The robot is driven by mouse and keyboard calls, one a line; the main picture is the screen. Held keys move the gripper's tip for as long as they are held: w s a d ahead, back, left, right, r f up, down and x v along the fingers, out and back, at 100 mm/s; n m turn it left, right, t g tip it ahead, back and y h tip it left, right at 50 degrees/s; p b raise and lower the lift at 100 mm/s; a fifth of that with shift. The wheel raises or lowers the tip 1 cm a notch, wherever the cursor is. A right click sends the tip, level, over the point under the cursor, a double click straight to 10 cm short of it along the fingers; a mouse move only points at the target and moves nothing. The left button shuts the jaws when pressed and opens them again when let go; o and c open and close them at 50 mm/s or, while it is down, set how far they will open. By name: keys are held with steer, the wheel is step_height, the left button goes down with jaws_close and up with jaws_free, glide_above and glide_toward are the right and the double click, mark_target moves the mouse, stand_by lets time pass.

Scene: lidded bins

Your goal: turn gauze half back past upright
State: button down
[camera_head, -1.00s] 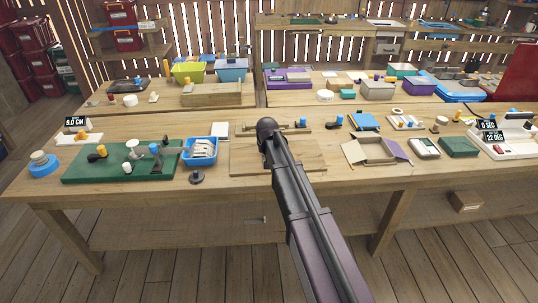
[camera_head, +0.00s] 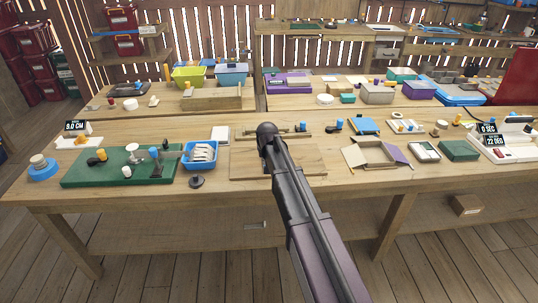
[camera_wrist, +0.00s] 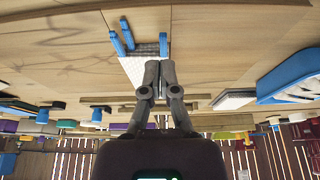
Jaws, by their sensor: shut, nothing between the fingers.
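In the wrist view, a small white panel with a fine grid (camera_wrist: 134,68) lies or leans on the wooden surface; it looks like the gauze half, though no label is readable. A greyer grid strip (camera_wrist: 145,49) adjoins it, with blue upright pieces (camera_wrist: 122,38) beside it. My gripper (camera_wrist: 159,64) is shut and empty, its fingertips close to the panel's edge; whether they touch cannot be told. The panel's tilt is unclear. In the head view my dark arm covers this spot over the wooden board (camera_head: 305,163), hiding the panel and the fingers.
A blue tray of white strips (camera_head: 187,162) and a white square (camera_head: 221,133) stand left of the board. An open box with flaps (camera_head: 375,166) and a green case (camera_head: 459,150) stand to the right.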

steer(key=shift+r+p, duration=0.35)
steer(key=shift+r, duration=0.35)
steer(key=shift+s, duration=0.1)
steer(key=s+r+p, duration=0.1)
steer(key=r+p, duration=0.1)
steer(key=s+r+p, duration=0.2)
stand_by(0.5)
steer(key=s+d+g, duration=0.1)
steer(key=s+d, duration=0.2)
steer(key=s, duration=0.6)
steer(key=s+d+g+p, duration=0.1)
steer(key=s+d, duration=0.3)
steer(key=s, duration=0.5)
steer(key=s+d+g, duration=0.2)
steer(key=s+d, duration=0.1)
steer(key=s, duration=0.6)
steer(key=shift+d+r+p, duration=0.25)
steer(key=shift+d+p, duration=0.05)
steer(key=shift+d, duration=0.1)
